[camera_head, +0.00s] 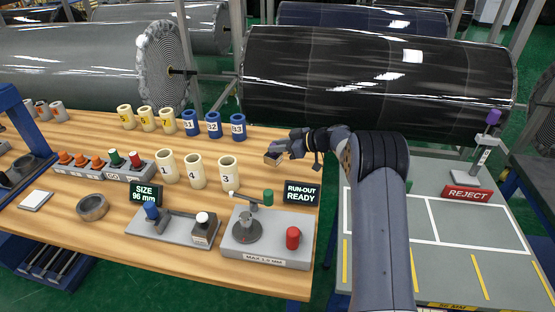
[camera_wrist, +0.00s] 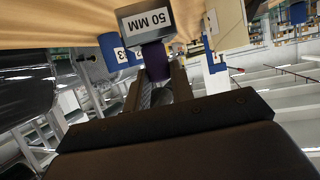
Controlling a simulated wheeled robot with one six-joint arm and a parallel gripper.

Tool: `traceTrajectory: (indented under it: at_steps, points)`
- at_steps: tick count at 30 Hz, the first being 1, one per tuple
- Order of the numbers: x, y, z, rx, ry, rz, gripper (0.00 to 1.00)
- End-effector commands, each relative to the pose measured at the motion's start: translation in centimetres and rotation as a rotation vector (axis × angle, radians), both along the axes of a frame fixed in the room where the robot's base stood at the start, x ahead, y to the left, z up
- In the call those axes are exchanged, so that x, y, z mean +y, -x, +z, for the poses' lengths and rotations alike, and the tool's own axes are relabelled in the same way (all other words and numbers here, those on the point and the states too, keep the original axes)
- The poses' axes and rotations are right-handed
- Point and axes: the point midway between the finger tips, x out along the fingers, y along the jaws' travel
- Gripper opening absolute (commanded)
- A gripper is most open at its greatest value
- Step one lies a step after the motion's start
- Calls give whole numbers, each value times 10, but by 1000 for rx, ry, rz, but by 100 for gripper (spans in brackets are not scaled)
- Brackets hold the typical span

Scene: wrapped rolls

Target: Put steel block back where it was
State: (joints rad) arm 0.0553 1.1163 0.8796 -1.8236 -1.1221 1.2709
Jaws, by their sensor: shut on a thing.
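The steel block (camera_wrist: 140,38) is a grey block marked 50 MM with a dark purple knob (camera_wrist: 155,62). In the wrist view my gripper (camera_wrist: 158,88) is shut on the knob, with the block beyond the fingertips. In the head view the block (camera_head: 272,159) shows small at the tip of my gripper (camera_head: 281,150), over the table's right back part. I cannot tell whether its underside touches the wood.
Cream cores (camera_head: 228,176) and blue cores (camera_head: 238,127) stand left of my gripper on the wooden table (camera_head: 110,225). A run-out gauge (camera_head: 265,240) and a size gauge (camera_head: 175,227) stand at the front. A reject sign (camera_head: 467,194) is on the grey right-hand table.

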Motion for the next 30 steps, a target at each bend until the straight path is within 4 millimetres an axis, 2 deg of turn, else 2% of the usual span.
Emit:
traceTrajectory:
  at_steps: [5, 12, 23, 24, 30]
  points:
    - [0, -1, -11, -2, -2, -1, 0]
    - [0, 0, -41, 0, -2, 0, 0]
    - [0, 0, -46, -2, -2, -1, 0]
    - [0, 0, -48, -1, -1, -1, 24]
    - [0, 0, -48, 0, -1, 0, 41]
